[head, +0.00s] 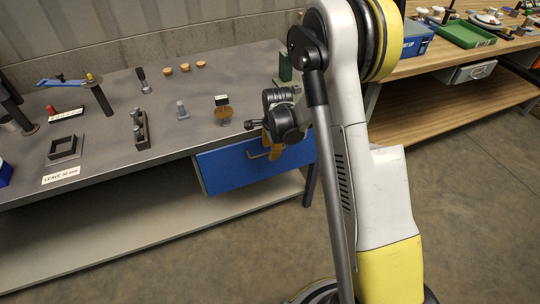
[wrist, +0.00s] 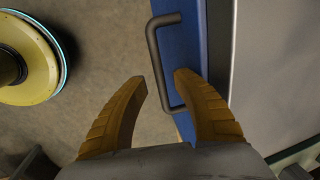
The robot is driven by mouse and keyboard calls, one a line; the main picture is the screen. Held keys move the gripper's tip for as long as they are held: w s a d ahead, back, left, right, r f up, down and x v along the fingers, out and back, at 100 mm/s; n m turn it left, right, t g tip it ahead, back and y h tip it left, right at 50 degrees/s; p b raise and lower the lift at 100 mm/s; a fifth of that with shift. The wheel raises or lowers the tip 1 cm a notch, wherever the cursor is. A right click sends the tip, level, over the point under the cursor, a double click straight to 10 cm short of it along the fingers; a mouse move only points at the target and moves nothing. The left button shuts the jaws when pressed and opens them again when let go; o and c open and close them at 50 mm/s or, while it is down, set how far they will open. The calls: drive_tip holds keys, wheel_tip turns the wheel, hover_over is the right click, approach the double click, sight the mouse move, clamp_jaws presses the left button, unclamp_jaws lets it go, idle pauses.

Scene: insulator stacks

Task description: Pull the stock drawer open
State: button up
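The blue drawer (head: 235,172) hangs under the front edge of the grey bench, and its front looks flush with the bench. Its dark bar handle (head: 256,155) is partly hidden behind my gripper (head: 270,143). In the wrist view, the handle (wrist: 153,62) stands out from the blue front (wrist: 184,40). My gripper (wrist: 160,77) has its two yellow fingers spread apart. The lower part of the handle shows between the fingertips, close to the right one. I cannot tell whether either finger touches it.
The grey bench top (head: 110,100) holds small stands, corks and fixtures. A lower shelf (head: 130,245) runs beneath. A wooden bench (head: 450,55) with a green tray (head: 465,33) and a grey drawer (head: 468,73) stands at the right. Floor in front of the drawer is open.

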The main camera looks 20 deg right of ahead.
drive_tip(key=shift+w+f, duration=0.1)
drive_tip(key=shift+f, duration=0.55)
clamp_jaws()
